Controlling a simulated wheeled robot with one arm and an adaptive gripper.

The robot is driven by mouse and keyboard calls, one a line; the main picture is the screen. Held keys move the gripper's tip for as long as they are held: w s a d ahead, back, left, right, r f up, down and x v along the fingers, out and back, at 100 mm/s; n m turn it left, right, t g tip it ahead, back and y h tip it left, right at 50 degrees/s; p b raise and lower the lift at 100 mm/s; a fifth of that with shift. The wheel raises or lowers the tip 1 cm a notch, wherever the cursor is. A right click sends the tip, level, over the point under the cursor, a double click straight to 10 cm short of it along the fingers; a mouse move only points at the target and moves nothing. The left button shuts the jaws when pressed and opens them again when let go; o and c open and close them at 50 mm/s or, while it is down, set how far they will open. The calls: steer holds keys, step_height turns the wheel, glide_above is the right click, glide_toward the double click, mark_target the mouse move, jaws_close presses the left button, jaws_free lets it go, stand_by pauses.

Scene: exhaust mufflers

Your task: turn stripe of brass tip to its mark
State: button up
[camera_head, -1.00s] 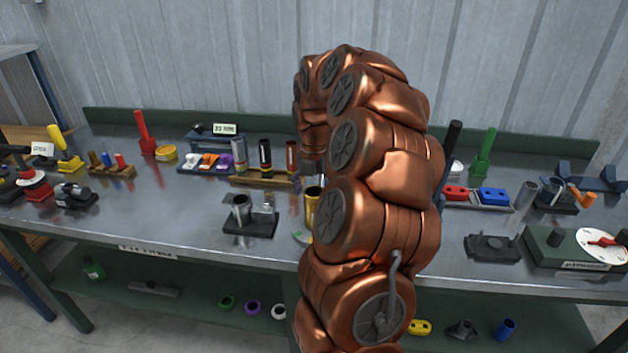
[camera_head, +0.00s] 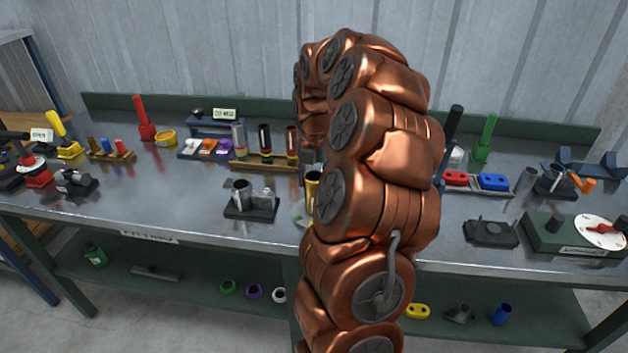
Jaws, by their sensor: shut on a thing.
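The brass tip (camera_head: 312,187) stands upright on the bench as a yellow metal tube. Its right side is hidden behind my copper-coloured arm. My gripper (camera_head: 313,166) points down at the top of the tip, a small dark part showing left of the arm. It is shut on the brass tip, though the fingers are mostly hidden. A pale base with a bit of green (camera_head: 301,222) shows at the tip's foot. The stripe and its mark cannot be made out.
A black stand with grey tubes (camera_head: 251,212) is just left of the tip. A wooden rack (camera_head: 262,166) with several tubes stands behind it. Right of my arm are a black fixture (camera_head: 490,234) and a green box with a white dial (camera_head: 598,232). The bench's front left is clear.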

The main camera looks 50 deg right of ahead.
steer(key=c, duration=0.3)
steer(key=shift+f+m+b, duration=0.1)
steer(key=shift+m+b, duration=1.45)
steer(key=shift+m, duration=1.05)
steer(key=shift+m+b, duration=0.35)
steer(key=shift+m, duration=0.45)
steer(key=shift+m+b, duration=0.5)
steer(key=shift+m, duration=0.2)
steer(key=shift+m+b, duration=0.35)
steer(key=shift+m, duration=0.55)
